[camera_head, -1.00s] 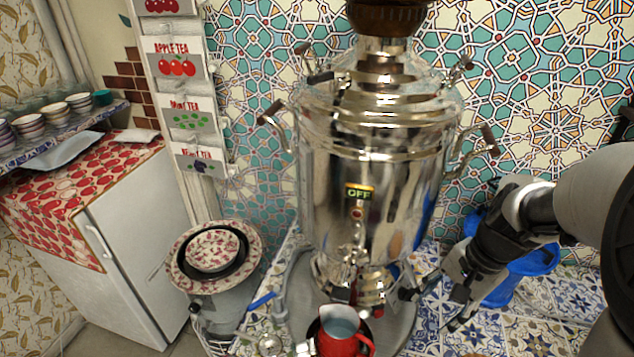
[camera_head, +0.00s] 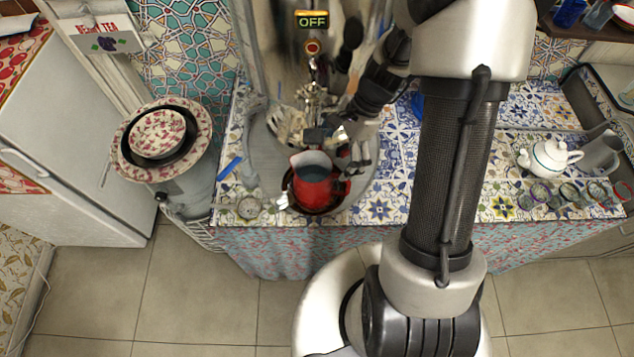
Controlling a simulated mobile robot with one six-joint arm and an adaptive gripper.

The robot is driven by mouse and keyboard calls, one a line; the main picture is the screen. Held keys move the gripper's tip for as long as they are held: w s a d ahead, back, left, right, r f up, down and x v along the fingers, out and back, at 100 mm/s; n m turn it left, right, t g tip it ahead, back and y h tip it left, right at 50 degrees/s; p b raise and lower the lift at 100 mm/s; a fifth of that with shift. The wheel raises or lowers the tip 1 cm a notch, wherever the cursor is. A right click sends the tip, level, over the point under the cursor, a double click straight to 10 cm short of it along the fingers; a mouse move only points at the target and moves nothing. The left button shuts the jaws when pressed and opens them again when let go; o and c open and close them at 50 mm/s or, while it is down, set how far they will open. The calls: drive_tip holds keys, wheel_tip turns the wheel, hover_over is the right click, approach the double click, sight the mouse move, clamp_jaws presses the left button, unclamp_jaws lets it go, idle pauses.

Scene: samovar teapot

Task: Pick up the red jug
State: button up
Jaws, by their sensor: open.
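The red jug (camera_head: 313,184) stands upright at the foot of the large chrome samovar (camera_head: 285,50), below its tap. It rests on a dark round dish (camera_head: 289,202) on a grey metal tray (camera_head: 262,165). The picture does not show clearly whether the fingers touch the jug.
A blue pen-like item (camera_head: 230,168) and small glass dishes (camera_head: 248,207) lie left of the jug. Patterned plates (camera_head: 162,137) are stacked further left. A white teapot (camera_head: 550,157) and several small cups stand at the right.

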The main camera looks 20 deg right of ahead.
sight(322, 182)
drive_tip(key=shift+s+a, duration=0.15)
drive_tip(key=shift+a, duration=1.15)
drive_tip(key=b+x, duration=0.2)
drive_tip(key=x, duration=0.3)
drive_tip(key=shift+a+f+b, duration=0.1)
drive_tip(key=shift+a+b, duration=0.15)
drive_tip(key=shift+b, duration=0.15)
drive_tip(key=shift+c, duration=0.5)
drive_tip(key=c, duration=1.7)
drive_tip(key=shift+s+r, duration=0.1)
drive_tip(key=shift+r, duration=0.15)
